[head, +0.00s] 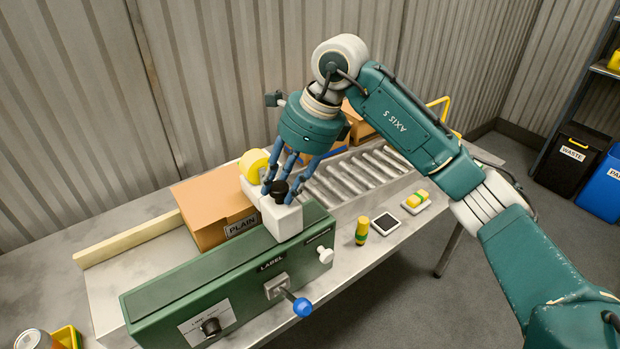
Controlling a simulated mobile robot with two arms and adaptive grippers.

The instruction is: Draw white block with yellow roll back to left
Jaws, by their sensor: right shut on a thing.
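The white block (283,220) sits across the green machine labelled LABEL (240,275), toward its right half. The yellow roll (254,162) is at the block's back end. My right gripper (281,188) reaches down from above with its blue fingers around the black knob (279,192) on top of the block, shut on it. The fingers hide part of the block's middle. A cardboard box marked PLAIN (215,210) stands just left of the block, behind the green housing. My left gripper is not in view.
A roller conveyor (355,175) runs to the right behind the machine. A blue-tipped lever (302,306) and a white knob (326,255) stick out in front. A pale rail (135,243) is at left.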

